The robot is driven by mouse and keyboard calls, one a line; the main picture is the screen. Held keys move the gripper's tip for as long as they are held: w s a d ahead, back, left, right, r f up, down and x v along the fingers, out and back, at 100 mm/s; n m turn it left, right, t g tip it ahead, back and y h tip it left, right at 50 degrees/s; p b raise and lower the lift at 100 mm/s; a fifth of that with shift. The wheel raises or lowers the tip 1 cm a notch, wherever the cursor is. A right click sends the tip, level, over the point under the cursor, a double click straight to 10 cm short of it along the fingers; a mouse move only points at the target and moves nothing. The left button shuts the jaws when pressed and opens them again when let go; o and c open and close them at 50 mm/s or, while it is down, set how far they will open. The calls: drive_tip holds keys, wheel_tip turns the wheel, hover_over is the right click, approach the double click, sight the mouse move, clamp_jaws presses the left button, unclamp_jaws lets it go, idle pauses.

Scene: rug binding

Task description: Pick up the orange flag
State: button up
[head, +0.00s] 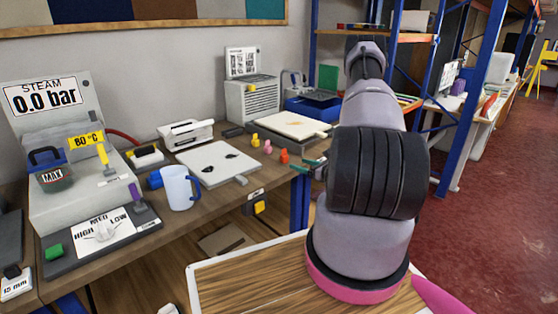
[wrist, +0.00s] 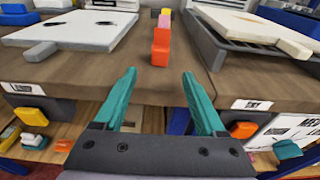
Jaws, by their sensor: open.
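The orange flag (head: 284,156) appears as a small upright orange piece near the front edge of the workbench. It also shows in the wrist view (wrist: 160,46), ahead of the fingertips and roughly centred between them. My gripper (wrist: 158,74) is open and empty, its two teal fingers pointing toward the flag with a gap before it. In the head view my gripper (head: 311,166) is partly hidden by my arm, just right of the flag. A pink piece (head: 268,146) and a yellow piece (head: 255,140) stand in a row behind the orange one.
A white board (head: 215,160) with a short handle lies left of the row. A similar white board (wrist: 262,32) on a dark grey stand is close on the right. A blue mug (head: 180,188) is further left. Tags and small blocks hang along the bench's front edge.

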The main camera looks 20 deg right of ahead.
sight(287, 158)
drive_tip(key=x, duration=1)
drive_tip(key=shift+w+r, duration=0.1)
drive_tip(key=shift+r, duration=0.2)
clamp_jaws()
